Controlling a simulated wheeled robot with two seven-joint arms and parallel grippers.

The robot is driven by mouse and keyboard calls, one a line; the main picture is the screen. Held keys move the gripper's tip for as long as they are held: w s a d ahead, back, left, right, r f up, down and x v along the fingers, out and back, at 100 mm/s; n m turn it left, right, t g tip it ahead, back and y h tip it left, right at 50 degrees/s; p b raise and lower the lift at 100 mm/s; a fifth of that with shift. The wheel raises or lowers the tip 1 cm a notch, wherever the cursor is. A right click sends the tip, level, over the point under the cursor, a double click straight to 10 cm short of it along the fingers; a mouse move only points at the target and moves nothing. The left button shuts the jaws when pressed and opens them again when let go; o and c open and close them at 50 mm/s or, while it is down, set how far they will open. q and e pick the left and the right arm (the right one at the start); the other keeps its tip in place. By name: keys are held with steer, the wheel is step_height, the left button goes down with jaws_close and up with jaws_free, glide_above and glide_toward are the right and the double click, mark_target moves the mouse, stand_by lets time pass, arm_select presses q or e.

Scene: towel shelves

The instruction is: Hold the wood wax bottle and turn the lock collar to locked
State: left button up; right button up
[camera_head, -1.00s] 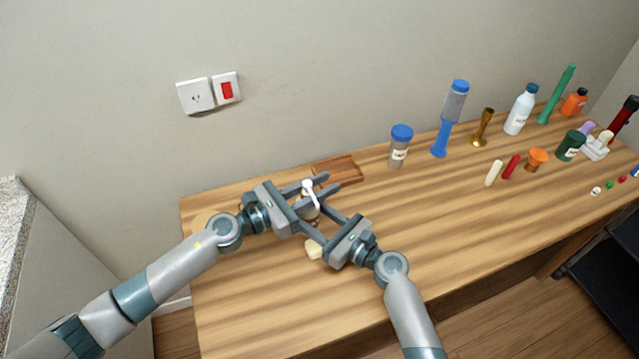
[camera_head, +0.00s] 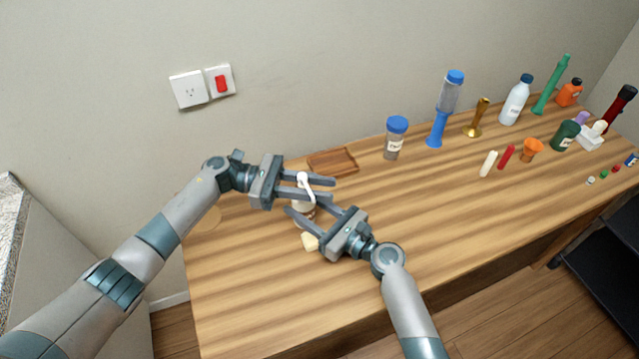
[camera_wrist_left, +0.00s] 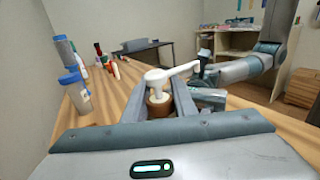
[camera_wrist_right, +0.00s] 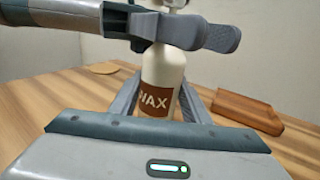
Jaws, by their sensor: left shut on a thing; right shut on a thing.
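The wood wax bottle (camera_wrist_right: 162,85) stands upright, cream white with a brown WAX label, in the right wrist view. My right gripper (camera_head: 305,205) is shut on its body, one finger on each side. My left gripper (camera_head: 331,190) is shut higher up, around the neck and collar area just below the pump head. The white pump head (camera_wrist_left: 160,80) shows in the left wrist view, its spout pointing right, with a brown part below it between my left fingers. My fingers hide most of the collar, and no lock mark is readable.
A brown wooden tray (camera_head: 333,162) lies behind the bottle. A blue-lidded jar (camera_head: 395,138) and several bottles stand to the right. The front middle of the table is clear.

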arm_select(q)
steer(key=shift+s+a+m+g+y, duration=0.1)
steer(key=shift+s+m+g+y, duration=0.15)
steer(key=shift+m+g, duration=0.45)
steer(key=shift+s+m+g+y, duration=0.1)
steer(key=shift+m+g+y, duration=0.25)
steer(key=shift+g, duration=0.55)
arm_select(e)
steer(key=shift+s+a, duration=0.1)
arm_select(q)
steer(key=o, duration=0.8)
steer(key=shift+a, duration=0.15)
steer(key=v, duration=1.1)
steer(key=shift+w+a+f, duration=0.1)
steer(key=shift+w+a, duration=0.15)
arm_select(e)
steer(key=o, duration=1.3)
steer(key=shift+c, duration=0.2)
